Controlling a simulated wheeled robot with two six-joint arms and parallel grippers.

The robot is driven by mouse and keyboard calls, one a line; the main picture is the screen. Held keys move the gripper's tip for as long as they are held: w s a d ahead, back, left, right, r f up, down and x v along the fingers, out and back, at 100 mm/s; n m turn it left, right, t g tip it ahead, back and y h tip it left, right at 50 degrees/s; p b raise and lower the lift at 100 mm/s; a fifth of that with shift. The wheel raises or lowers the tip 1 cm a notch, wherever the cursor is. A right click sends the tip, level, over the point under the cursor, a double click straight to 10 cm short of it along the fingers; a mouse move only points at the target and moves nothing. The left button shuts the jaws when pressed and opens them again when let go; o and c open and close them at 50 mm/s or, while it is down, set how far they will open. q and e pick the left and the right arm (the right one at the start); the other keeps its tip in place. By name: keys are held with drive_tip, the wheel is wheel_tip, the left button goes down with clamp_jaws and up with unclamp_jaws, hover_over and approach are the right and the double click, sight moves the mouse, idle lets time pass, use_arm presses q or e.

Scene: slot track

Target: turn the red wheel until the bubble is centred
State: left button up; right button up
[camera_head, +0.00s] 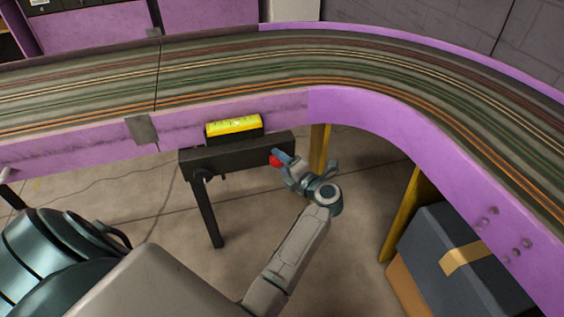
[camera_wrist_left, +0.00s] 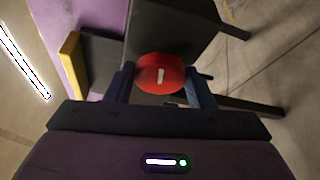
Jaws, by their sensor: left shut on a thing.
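The red wheel (camera_head: 275,161) is on the right end of a dark bracket (camera_head: 235,157) below the purple track wall. In the left wrist view, the wheel (camera_wrist_left: 160,66) is a red disc with a white mark on its face. A yellow level (camera_head: 233,126) lies on a dark block on top of the bracket; its bubble is too small to make out. My left gripper (camera_head: 282,160) is shut on the wheel, with one blue finger (camera_wrist_left: 123,82) on each side of it in the wrist view. My right gripper is not in view.
The slot track (camera_head: 220,80) with purple walls curves from the left to the right above the bracket. Yellow posts (camera_head: 319,149) stand under it. A dark box with tape (camera_head: 455,250) stands at the lower right.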

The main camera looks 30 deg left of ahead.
use_arm(q)
drive_tip(key=shift+n+h, duration=0.7)
drive_tip(key=shift+n, duration=0.7)
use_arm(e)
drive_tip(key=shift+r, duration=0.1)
use_arm(q)
drive_tip(key=shift+s, duration=0.1)
drive_tip(key=o, duration=1)
drive_tip(key=shift+c, duration=0.2)
drive_tip(key=shift+d+r, duration=0.1)
